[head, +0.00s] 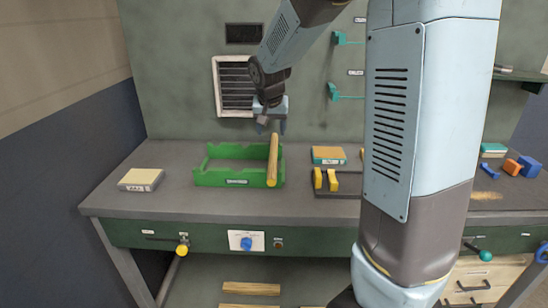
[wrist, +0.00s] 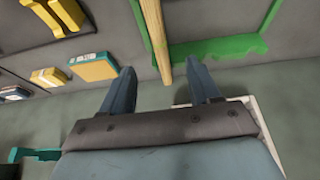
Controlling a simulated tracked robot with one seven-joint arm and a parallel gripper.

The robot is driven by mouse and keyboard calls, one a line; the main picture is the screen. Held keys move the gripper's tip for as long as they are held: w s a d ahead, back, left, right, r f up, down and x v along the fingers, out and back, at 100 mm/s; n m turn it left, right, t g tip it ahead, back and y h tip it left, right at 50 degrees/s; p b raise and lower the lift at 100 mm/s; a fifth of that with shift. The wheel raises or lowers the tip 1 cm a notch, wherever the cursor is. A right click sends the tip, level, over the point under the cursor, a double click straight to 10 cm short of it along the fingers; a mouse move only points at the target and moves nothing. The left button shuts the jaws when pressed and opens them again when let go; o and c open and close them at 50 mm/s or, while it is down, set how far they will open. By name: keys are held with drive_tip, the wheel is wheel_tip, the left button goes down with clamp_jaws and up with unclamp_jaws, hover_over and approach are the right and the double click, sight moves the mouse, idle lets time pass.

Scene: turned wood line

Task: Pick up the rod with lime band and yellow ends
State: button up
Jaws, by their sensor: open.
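A long pale wooden rod (head: 272,163) stands out at the right end of the green tray (head: 212,180), overlapping its wall. In the wrist view the rod (wrist: 153,30) runs down from the top edge, and its end lies between my fingertips in the picture. A faint greenish mark on it may be the lime band; yellow ends are not clear. My gripper (head: 270,128) is open, pointing down just above the rod's upper end. In the wrist view my gripper (wrist: 163,68) shows a finger on each side of the rod, with gaps. Whether the rod is at finger depth, I cannot tell.
Yellow blocks (head: 325,180) on a dark base and an orange-and-teal box (head: 328,155) stand right of the tray. A tan box (head: 141,179) lies left, with free bench between. Teal hooks (head: 345,92) stick out of the wall behind. More rods (head: 250,288) lie below the bench.

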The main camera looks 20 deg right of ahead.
approach(273, 154)
drive_tip(key=x, duration=0.4)
drive_tip(key=shift+s+a+f, duration=0.15)
drive_tip(key=shift+a+f, duration=0.05)
drive_tip(key=shift+f, duration=0.15)
drive_tip(key=shift+w+d+x, duration=0.1)
drive_tip(key=shift+x, duration=1.2)
drive_tip(key=shift+w+d+x, duration=0.15)
drive_tip(key=shift+x, duration=1.15)
drive_tip(key=shift+r, duration=0.15)
drive_tip(key=shift+c, duration=0.2)
clamp_jaws()
